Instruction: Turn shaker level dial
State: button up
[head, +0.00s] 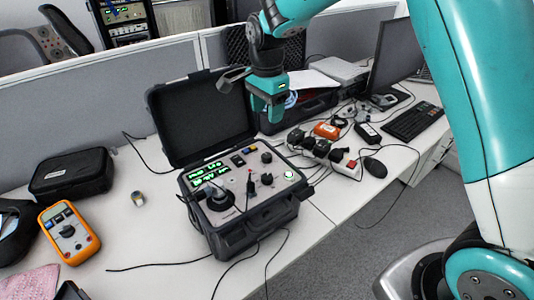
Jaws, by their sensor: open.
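The vibration calibrator is a black case (245,225) standing open on the white desk, its lid (200,118) raised at the back. Its grey panel has green lit displays (206,170), small buttons and two black knobs, an upper one (267,157) and a lower one (267,179). Labels are too small to read, so I cannot tell which knob is the shaker level dial. A round black part (220,199) sits at the panel's front left. My gripper (272,116) is open, pointing down above and behind the panel's right side, apart from the knobs. Its fingertips are small here.
An orange multimeter (68,232) and a black pouch (71,173) lie at left, with a small metal cylinder (138,198) nearby. A power strip (344,160) with plugs stands right of the case. Loose cables cross the desk. A keyboard (412,121) and monitor (396,55) are farther right.

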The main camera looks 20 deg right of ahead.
aim_at(267, 155)
notch_tip(267, 155, down, 14)
jog(key=shift+f+p, duration=0.2)
jog(key=shift+p, duration=0.9)
jog(key=c, duration=0.9)
